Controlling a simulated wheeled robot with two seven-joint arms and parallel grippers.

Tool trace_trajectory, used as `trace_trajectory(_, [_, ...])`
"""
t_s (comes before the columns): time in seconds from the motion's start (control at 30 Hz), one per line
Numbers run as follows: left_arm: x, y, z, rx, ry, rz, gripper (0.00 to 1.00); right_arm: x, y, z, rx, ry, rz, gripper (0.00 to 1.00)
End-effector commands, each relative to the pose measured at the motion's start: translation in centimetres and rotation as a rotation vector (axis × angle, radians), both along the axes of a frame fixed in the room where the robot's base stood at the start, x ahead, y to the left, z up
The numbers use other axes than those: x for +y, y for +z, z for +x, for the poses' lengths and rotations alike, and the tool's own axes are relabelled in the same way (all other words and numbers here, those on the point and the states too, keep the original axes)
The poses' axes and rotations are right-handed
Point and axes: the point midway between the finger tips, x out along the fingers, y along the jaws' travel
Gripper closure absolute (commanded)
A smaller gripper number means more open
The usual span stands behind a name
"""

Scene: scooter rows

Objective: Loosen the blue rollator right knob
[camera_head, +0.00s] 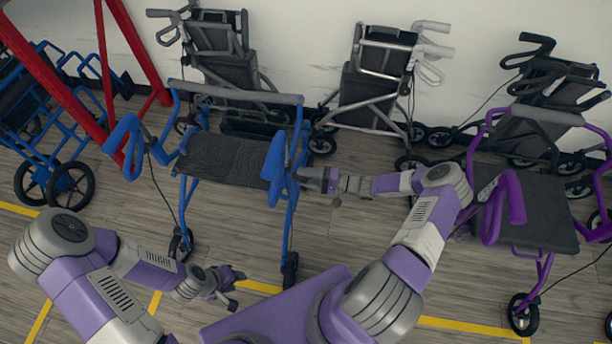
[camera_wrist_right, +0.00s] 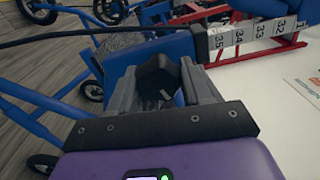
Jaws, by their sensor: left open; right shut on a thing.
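The blue rollator (camera_head: 225,158) stands left of the middle in the head view, with a dark seat and blue handles. My right gripper (camera_head: 310,180) is at the upright on its right side. In the right wrist view the fingers (camera_wrist_right: 160,90) are shut on a black knob (camera_wrist_right: 157,75), which sits between them against the blue frame. The knob is too small to make out in the head view. My left gripper (camera_head: 232,284) is open and empty, low in front of the rollator and apart from it.
A purple rollator (camera_head: 525,205) stands to the right, close to my right arm. Folded grey rollators (camera_head: 380,95) line the wall. A red frame (camera_head: 60,85) and another blue rollator (camera_head: 40,150) are at the left. A numbered scale (camera_wrist_right: 260,38) shows on a blue tube.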

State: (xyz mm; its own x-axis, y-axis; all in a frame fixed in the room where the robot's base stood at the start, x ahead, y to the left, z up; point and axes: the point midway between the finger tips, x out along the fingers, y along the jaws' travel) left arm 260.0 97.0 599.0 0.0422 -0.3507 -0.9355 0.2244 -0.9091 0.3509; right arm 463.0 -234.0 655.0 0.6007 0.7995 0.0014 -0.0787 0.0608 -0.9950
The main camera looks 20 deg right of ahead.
Motion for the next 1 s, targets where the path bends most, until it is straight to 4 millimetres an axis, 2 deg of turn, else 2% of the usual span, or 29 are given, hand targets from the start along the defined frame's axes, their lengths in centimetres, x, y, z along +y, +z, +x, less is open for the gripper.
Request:
trace_trajectory(0.7, [0.0,1.1,0.0,0.0,0.0,0.0,0.57,-0.4,0.1,0.1,-0.533,-0.01,-0.413,0.82])
trace_trajectory(1.0, [0.0,1.1,0.0,0.0,0.0,0.0,0.57,-0.4,0.2,0.1,-0.706,-0.011,-0.544,0.82])
